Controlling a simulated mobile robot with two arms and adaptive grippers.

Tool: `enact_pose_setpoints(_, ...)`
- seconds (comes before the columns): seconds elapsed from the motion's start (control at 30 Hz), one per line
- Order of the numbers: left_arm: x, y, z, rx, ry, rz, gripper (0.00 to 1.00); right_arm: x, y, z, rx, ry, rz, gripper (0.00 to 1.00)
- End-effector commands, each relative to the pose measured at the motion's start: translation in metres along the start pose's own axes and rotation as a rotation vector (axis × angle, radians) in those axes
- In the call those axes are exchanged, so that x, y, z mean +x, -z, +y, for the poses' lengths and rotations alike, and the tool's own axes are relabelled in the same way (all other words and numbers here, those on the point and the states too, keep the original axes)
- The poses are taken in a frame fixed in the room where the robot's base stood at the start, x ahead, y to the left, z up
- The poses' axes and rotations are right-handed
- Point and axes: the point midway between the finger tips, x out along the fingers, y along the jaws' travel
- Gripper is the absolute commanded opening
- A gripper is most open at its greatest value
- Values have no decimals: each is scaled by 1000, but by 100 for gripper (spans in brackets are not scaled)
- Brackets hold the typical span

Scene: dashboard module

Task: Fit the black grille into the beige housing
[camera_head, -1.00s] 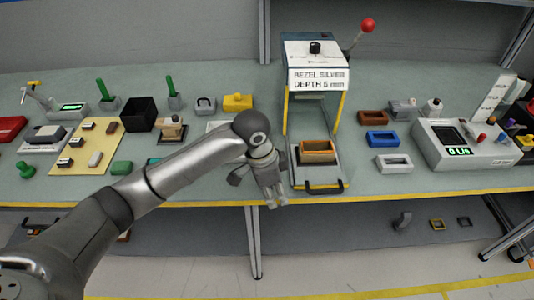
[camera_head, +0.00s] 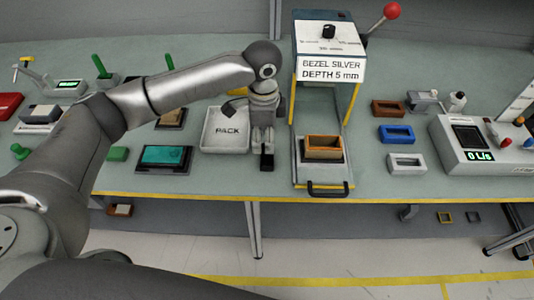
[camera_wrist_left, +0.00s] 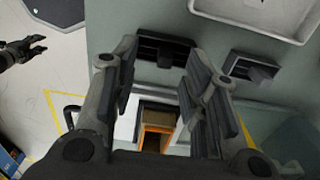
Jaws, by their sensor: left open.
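A black grille (camera_head: 267,163) lies on the table between the white PACK tray and the press. It shows in the left wrist view (camera_wrist_left: 163,49) with slats on top, just beyond my fingertips. My left gripper (camera_head: 263,137) points down over it, open, with nothing between its fingers (camera_wrist_left: 160,85). A second slatted dark piece (camera_wrist_left: 250,70) lies beside it in the left wrist view, hidden in the head view. An open box-shaped housing (camera_head: 323,148), orange-brown rather than clearly beige, sits in the press; it also shows in the left wrist view (camera_wrist_left: 154,140).
The press (camera_head: 330,70), labelled BEZEL SILVER, DEPTH 5 mm, stands right of my left gripper, with a red-knobbed lever (camera_head: 392,11). The PACK tray (camera_head: 226,144) is close on the left. Brown, blue and white frames (camera_head: 405,162) lie right of the press.

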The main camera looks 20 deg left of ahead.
Motion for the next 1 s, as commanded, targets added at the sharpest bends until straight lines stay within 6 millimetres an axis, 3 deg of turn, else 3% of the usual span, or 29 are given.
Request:
enact_pose_setpoints(0.17, 14, 3, -2, -1, -2, 0, 41, -7, -5, -1, 0, 1, -9, 40)
enact_pose_setpoints(0.4, 48, 7, -5, -1, 0, -1, 41, -16, 23, 3, 0, -4, 33, 40)
enact_pose_setpoints(0.7, 56, 7, -4, 1, 1, 1, 41, -16, 21, 3, 0, -4, 30, 40)
enact_pose_setpoints(1.0, 55, 7, -5, 0, 1, 1, 4, -16, 11, 2, 1, -2, 14, 40)
